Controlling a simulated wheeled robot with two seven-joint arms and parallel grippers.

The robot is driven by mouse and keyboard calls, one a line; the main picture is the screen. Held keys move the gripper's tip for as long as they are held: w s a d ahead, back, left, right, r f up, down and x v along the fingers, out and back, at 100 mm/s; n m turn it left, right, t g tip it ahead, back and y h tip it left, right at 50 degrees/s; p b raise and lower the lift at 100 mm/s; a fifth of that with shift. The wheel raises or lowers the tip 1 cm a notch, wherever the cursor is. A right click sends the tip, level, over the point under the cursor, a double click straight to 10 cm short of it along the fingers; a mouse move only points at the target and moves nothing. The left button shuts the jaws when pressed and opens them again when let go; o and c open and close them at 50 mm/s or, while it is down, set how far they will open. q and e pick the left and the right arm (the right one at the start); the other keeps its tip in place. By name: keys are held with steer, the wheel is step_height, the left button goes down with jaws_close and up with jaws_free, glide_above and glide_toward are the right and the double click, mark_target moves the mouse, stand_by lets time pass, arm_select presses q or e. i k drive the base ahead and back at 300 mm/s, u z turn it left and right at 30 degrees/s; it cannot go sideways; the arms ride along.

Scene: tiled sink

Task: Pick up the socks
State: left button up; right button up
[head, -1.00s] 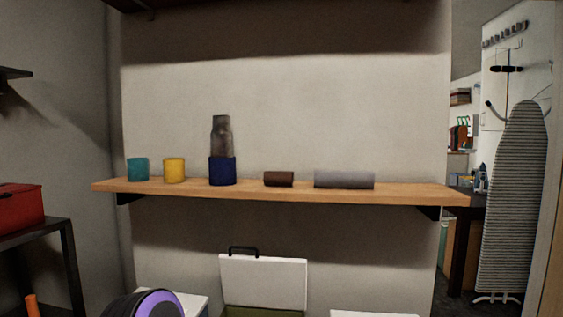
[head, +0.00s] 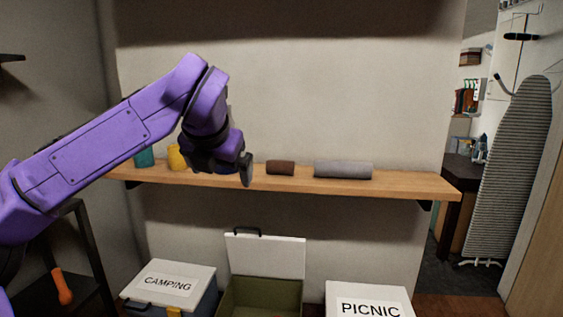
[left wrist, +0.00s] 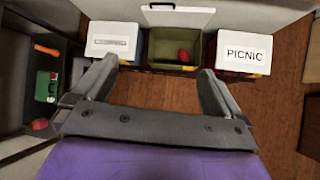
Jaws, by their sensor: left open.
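I cannot tell for sure which item is the socks. A small dark brown roll (head: 280,167) and a longer grey roll (head: 343,169) lie on the wooden shelf (head: 400,185). My left gripper (head: 232,168) is in front of the shelf, left of the brown roll, and hides most of the dark blue cup. In the left wrist view its fingers (left wrist: 155,84) are spread with nothing between them, above the floor. My right gripper does not show.
A teal cup (head: 144,158) and a yellow cup (head: 177,158) stand on the shelf, partly behind my arm. Below are a closed CAMPING box (head: 170,283), an open green box (head: 262,298) with a red thing (left wrist: 183,55) inside, and a closed PICNIC box (head: 368,294).

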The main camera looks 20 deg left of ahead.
mark_target(273, 167)
steer(key=i, duration=0.95)
